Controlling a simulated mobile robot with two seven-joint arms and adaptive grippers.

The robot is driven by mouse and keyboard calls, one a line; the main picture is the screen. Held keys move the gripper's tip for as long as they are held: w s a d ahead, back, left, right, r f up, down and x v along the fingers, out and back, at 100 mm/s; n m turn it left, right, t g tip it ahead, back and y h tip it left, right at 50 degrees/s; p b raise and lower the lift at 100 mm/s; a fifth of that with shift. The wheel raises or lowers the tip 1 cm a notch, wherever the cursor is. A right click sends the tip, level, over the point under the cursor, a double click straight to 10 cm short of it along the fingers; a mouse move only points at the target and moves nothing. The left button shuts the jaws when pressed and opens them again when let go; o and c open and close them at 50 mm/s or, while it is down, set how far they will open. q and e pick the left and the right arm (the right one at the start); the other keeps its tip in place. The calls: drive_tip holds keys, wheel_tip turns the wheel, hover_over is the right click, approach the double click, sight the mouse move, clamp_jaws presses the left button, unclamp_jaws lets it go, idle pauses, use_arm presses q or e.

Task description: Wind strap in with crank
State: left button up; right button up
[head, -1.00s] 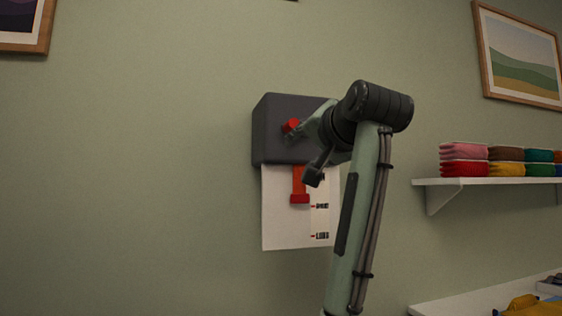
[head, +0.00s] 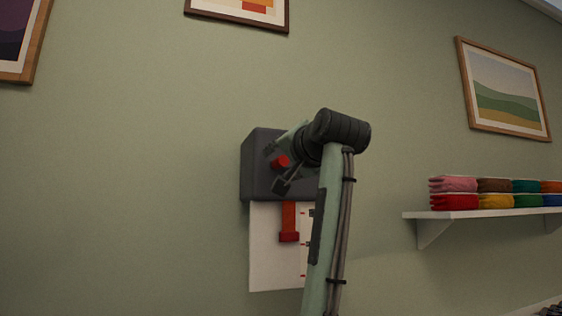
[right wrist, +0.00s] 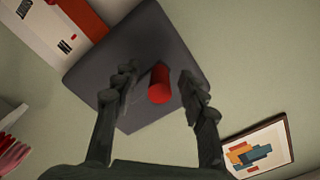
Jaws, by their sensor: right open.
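A dark grey box (head: 258,178) is fixed to the wall, with a red crank knob (head: 281,161) on its front. A red-orange strap (head: 288,216) hangs from the box's underside and ends in a wider red piece (head: 289,236), in front of a white marked sheet (head: 266,255). My right gripper (head: 276,167) is at the box front, around the knob's area. In the right wrist view the fingers (right wrist: 158,82) are open, with the red knob (right wrist: 159,84) between them and gaps visible on both sides. The rest of the crank is hard to make out. My left gripper is not in view.
A white shelf (head: 430,214) with folded coloured cloths (head: 495,186) is on the wall to the right. Framed pictures hang on the wall, one at the right (head: 503,88).

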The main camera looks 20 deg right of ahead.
clamp_jaws()
drive_tip(key=shift+f+n, duration=0.15)
drive_tip(key=shift+n, duration=0.15)
